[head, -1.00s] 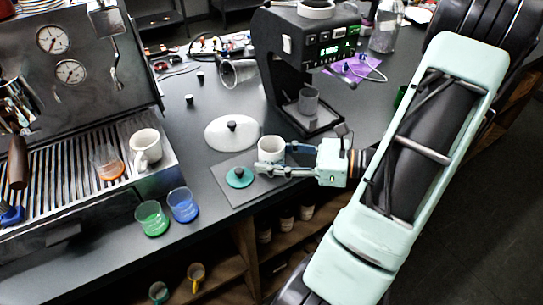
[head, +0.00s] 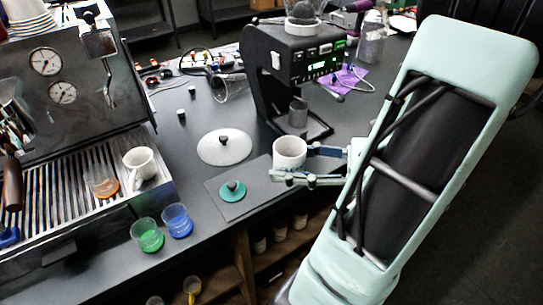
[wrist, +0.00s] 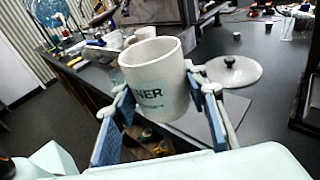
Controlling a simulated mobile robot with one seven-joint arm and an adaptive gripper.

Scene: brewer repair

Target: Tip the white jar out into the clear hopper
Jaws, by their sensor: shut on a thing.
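The white jar (head: 290,150) is upright between the fingers of my gripper (head: 292,164), which is shut on it. In the wrist view the jar (wrist: 160,85) shows its open rim and a pale label ending in "NER". Its contents cannot be made out. The jar appears raised above the right end of the grey mat. The clear hopper (head: 304,10) sits on top of the black grinder (head: 300,50), behind the jar, partly cut off by the top edge of the head view.
A teal lid (head: 232,190) lies on the grey mat (head: 258,175). A white round lid (head: 224,149) with a black knob lies behind it. Green (head: 147,235) and blue (head: 177,220) cups stand near the front edge. The espresso machine (head: 75,90) is at left.

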